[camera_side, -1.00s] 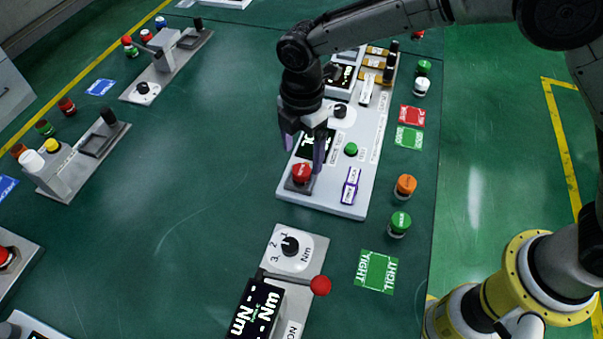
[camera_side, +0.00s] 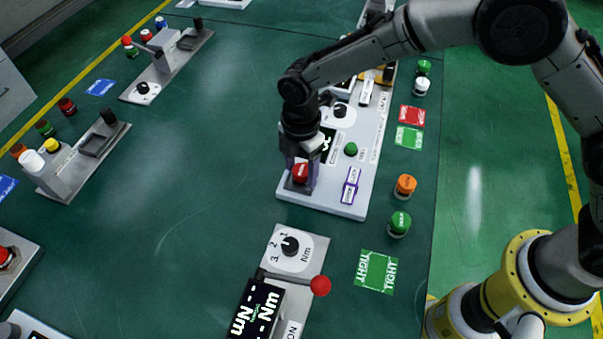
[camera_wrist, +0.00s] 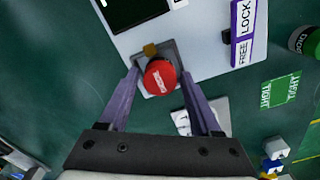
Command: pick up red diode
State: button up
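The red diode (camera_side: 300,172) is a round red cap on a grey square mount at the near left corner of a white panel (camera_side: 340,207). In the wrist view the red diode (camera_wrist: 160,77) lies between the two purple fingers, with a lighter mark on its top. My gripper (camera_side: 301,180) is lowered over it, one finger on each side. In the wrist view my gripper (camera_wrist: 161,74) is open, and small gaps show between the fingers and the cap. The fingers partly hide the mount in the side view.
A purple-framed FREE/LOCK switch (camera_side: 350,190) and a green button (camera_side: 351,149) are on the same panel. Orange (camera_side: 405,186) and green (camera_side: 399,222) parts stand to the right. A torque unit with a red-knobbed lever (camera_side: 320,286) stands in front.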

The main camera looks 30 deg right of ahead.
grip_shut()
